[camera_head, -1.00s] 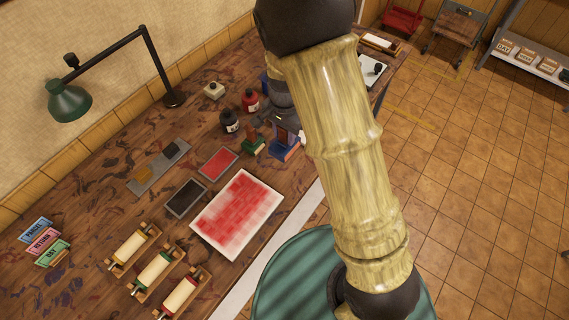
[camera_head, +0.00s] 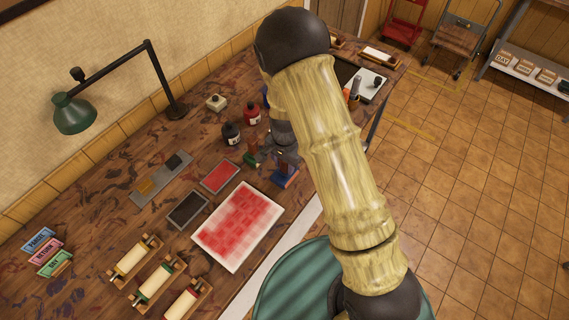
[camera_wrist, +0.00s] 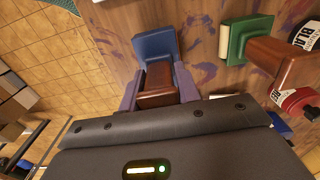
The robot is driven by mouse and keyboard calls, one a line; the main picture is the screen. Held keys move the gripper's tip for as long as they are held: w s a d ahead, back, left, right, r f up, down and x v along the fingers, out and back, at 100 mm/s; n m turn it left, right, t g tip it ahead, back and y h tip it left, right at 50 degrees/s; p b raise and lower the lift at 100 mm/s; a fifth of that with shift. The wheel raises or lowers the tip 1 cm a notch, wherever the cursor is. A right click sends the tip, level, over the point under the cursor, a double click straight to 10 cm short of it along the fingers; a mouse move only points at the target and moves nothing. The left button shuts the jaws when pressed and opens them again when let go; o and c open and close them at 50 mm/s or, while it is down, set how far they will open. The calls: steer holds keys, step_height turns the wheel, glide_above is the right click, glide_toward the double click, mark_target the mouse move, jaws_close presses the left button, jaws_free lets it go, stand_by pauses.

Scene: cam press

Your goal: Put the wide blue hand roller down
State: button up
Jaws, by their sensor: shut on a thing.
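The wide blue hand roller (camera_wrist: 155,44) has a blue base and a brown wooden handle. My gripper (camera_wrist: 159,82) is shut on the handle, with one finger on each side. In the head view the blue roller (camera_head: 286,178) is at the front edge of the workbench, right of the red-printed sheet's top corner. I cannot tell whether its base touches the bench. My arm covers part of the gripper in the head view.
A similar green-based tool (camera_wrist: 236,40) stands close to the right in the wrist view. Ink bottles (camera_head: 231,133), a red pad (camera_head: 219,177) and a printed sheet (camera_head: 238,226) are nearby on the bench (camera_head: 110,205). The tiled floor lies beyond the front edge.

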steer(key=shift+d+f, duration=0.2)
steer(key=shift+f, duration=0.25)
steer(key=shift+s, duration=0.1)
steer(key=shift+a+r, duration=0.1)
steer(key=o, duration=1)
steer(key=shift+f, duration=0.2)
steer(key=shift+a, duration=0.1)
steer(key=shift+s, duration=0.1)
steer(key=shift+r, duration=0.15)
